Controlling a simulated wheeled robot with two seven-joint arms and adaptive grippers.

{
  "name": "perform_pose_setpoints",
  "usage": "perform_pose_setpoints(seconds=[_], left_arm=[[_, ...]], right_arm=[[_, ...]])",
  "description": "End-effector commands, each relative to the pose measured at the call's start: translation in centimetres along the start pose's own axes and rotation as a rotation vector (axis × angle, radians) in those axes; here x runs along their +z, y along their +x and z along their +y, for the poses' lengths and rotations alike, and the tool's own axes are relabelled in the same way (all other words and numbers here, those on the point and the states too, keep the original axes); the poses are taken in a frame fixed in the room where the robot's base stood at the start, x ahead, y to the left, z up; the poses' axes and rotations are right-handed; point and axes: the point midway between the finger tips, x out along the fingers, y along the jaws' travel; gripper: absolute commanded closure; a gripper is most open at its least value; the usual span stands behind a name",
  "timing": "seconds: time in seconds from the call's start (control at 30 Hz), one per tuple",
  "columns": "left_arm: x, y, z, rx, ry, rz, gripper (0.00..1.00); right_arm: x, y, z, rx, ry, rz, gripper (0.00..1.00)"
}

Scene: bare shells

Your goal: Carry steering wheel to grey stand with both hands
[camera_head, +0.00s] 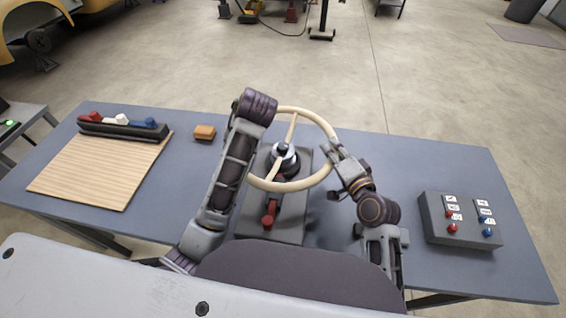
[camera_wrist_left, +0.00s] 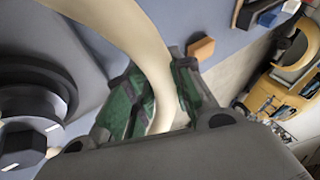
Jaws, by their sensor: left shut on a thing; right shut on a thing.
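The steering wheel (camera_head: 325,126) has a cream rim and cream spokes. In the head view its ring surrounds a dark hub with a pale band. The grey stand (camera_head: 291,228) lies below it on the table, with a red part at its front. I cannot tell whether the wheel rests on the stand or is held above it. My right gripper (camera_head: 337,163) is shut on the rim's right side. My left gripper (camera_wrist_left: 157,108) is shut on the cream rim (camera_wrist_left: 128,32) in the left wrist view; my left arm hides its fingers in the head view.
A control box (camera_head: 440,232) with red and blue buttons sits at the right. A wooden board (camera_head: 100,172), a dark rack (camera_head: 122,130) with coloured items and an orange block (camera_head: 205,132) lie left.

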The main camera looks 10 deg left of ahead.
Motion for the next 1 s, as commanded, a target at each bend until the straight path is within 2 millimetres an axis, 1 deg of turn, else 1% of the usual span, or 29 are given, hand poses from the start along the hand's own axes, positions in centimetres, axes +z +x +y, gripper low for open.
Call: perform_pose_setpoints(seconds=[0.6, 0.63, 0.77, 0.8, 1.0], left_arm=[[0.3, 0.8, 0.5, 0.001, -0.003, 0.005, 1.0], [0.3, 0.9, 0.5, 0.001, -0.001, 0.002, 0.76], [0.3, 0.8, 0.5, 0.001, -0.001, 0.002, 0.59], [0.3, 0.8, 0.5, 0.001, -0.001, 0.002, 0.55], [0.3, 0.8, 0.5, 0.0, 0.0, 0.001, 0.55]], right_arm=[[0.5, 0.2, 0.8, -0.003, 0.001, -0.001, 1.0], [0.6, 0.2, 1.0, 0.0, 0.002, -0.004, 0.76], [0.6, 0.2, 0.9, 0.0, 0.001, -0.003, 0.6], [0.5, 0.2, 0.9, 0.0, 0.001, -0.002, 0.56], [0.5, 0.2, 0.9, 0.0, 0.0, -0.001, 0.56]])
